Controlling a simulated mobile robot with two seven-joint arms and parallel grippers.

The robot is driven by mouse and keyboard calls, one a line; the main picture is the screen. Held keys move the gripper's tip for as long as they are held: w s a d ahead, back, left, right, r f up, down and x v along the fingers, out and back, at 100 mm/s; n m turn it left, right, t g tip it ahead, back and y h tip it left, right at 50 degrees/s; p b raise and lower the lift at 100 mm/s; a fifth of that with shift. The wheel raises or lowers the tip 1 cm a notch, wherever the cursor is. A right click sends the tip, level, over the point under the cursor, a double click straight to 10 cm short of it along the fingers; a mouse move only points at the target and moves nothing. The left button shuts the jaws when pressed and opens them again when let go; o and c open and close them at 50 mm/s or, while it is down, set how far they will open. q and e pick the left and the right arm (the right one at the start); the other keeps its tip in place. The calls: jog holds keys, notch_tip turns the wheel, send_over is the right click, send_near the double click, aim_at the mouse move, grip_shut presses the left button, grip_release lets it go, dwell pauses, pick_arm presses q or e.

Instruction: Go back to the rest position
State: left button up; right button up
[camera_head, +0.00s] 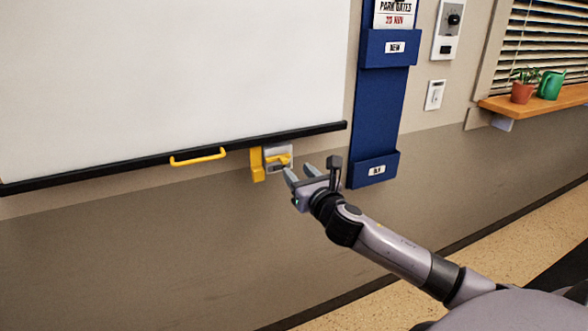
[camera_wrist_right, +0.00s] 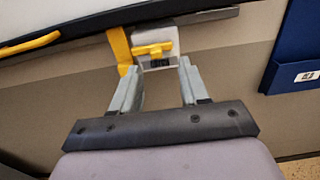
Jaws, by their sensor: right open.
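My right gripper (camera_head: 298,174) reaches in from the lower right in the head view and is raised in front of the wall. In the right wrist view the two fingers of the right gripper (camera_wrist_right: 158,82) are spread apart with nothing between them. Just beyond the fingertips is a small grey wall plate with a yellow lever (camera_head: 277,159); the lever also shows in the right wrist view (camera_wrist_right: 152,50). A yellow bracket (camera_head: 257,165) is beside the plate on its left. The fingers look apart from the lever. My left gripper is not in view.
A whiteboard (camera_head: 170,75) with a yellow handle (camera_head: 198,157) on its lower edge fills the left. A blue wall rack (camera_head: 378,115) is close to the right of my gripper. A wooden sill (camera_head: 540,100) holds a potted plant (camera_head: 523,88) and a green watering can (camera_head: 551,85).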

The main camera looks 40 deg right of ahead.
jog(key=shift+s+a, duration=0.15)
jog(key=shift+s, duration=0.55)
jog(key=s+a+f+m+g+y+p, duration=0.1)
jog(key=s+a+f+m+g+y, duration=0.1)
jog(key=s+a+f+m, duration=0.55)
jog(key=s+a+f+m+g+y, duration=0.25)
jog(key=f+m, duration=0.25)
jog(key=f, duration=0.5)
jog(key=s+a+f+m+g+y, duration=0.1)
jog(key=s+a+f+m, duration=0.3)
jog(key=s+m, duration=0.3)
jog(key=s+a+f+m+g+y+p, duration=0.1)
jog(key=s+a+f+m, duration=0.4)
jog(key=m, duration=0.6)
jog(key=s+a, duration=0.2)
jog(key=s, duration=0.1)
jog(key=shift+g, duration=0.25)
jog(key=shift+c, duration=0.3)
